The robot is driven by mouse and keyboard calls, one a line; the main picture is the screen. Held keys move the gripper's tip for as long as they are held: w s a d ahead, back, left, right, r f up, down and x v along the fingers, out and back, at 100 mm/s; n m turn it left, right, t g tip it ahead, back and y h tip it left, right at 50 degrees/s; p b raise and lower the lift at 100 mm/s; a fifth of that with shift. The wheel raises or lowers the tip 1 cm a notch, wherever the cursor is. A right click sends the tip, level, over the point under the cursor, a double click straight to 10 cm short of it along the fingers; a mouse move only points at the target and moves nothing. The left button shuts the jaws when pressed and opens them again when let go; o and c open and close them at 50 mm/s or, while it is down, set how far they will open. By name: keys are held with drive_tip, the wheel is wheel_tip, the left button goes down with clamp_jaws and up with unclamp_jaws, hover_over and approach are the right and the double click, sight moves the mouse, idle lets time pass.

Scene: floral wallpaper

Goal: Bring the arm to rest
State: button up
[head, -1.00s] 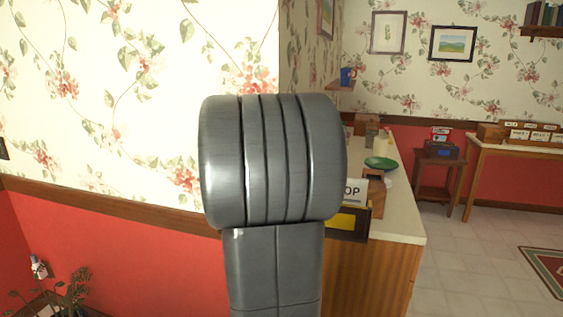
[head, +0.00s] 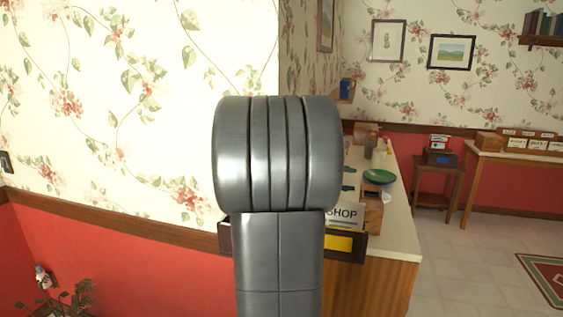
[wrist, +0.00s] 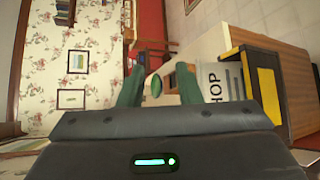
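My arm (head: 278,250) stands upright in the middle of the head view, a grey link topped by a thick ribbed joint. Beyond the fingers lie a green dish (wrist: 157,85) and the counter things; I cannot tell the exact distance.
A wall (head: 140,110) fills the left. Tiled floor (head: 465,255) is open at right.

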drive_tip(key=shift+r+p, duration=1)
drive_tip(key=shift+r, duration=1.25)
